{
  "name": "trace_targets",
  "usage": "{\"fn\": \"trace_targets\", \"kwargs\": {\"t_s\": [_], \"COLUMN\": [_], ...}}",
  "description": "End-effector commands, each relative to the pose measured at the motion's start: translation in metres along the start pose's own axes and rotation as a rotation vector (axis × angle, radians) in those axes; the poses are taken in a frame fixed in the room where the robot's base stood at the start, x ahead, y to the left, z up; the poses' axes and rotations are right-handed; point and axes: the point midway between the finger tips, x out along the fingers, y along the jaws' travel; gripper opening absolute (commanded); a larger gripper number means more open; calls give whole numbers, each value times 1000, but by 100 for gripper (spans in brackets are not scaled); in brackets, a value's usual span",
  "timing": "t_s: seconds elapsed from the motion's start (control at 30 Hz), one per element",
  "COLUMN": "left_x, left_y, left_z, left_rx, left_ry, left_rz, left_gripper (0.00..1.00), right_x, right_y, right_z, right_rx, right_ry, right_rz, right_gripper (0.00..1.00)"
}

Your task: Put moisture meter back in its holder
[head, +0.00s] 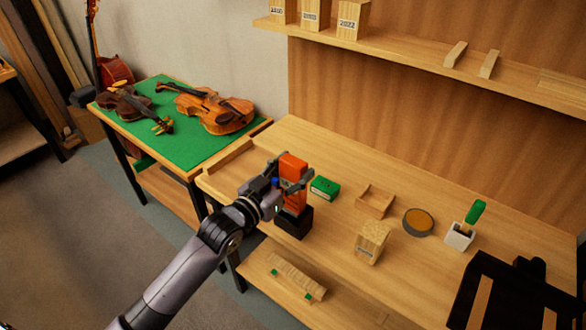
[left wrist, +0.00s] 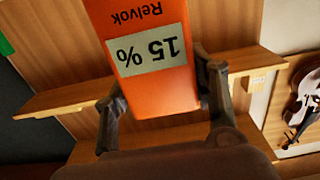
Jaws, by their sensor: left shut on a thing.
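The moisture meter (head: 293,168) is an orange block held about upright over the left part of the bench. My left gripper (head: 290,182) is shut on it, one finger on each side. In the left wrist view the meter (left wrist: 150,92) shows a pale label reading 15 %, upside down in the picture. The holder (head: 294,222) looks to be the black box directly below the meter. The meter's lower end meets the box's top in the head view; I cannot tell whether it is inside or just above.
A green box (head: 324,188) stands close right of the meter. Beyond are a shallow wooden tray (head: 375,201), a wooden block (head: 371,243), a round tin (head: 418,222) and a white pot (head: 460,237). Violins lie on the green table (head: 185,143) at left.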

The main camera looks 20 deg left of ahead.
Motion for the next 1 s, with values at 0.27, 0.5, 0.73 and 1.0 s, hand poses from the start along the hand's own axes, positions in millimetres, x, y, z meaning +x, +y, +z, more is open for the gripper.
{"fn": "trace_targets", "kwargs": {"t_s": [0.27, 0.5, 0.73, 1.0], "left_x": [0, 0, 0, 0], "left_y": [0, 0, 0, 0], "left_z": [8, 16, 23, 31], "left_rx": [0, 0, 0, 0], "left_ry": [3, 2, 2, 3], "left_rz": [0, 0, 0, 0], "left_gripper": [0, 0, 0, 0], "right_x": [6, 10, 15, 20], "right_y": [0, 0, 2, 3], "right_z": [1, 1, 2, 2], "right_rx": [-1, -1, -1, -1], "right_ry": [0, 0, 0, -1], "right_rz": [0, 0, 2, 4], "right_gripper": [50, 50, 50, 50]}}
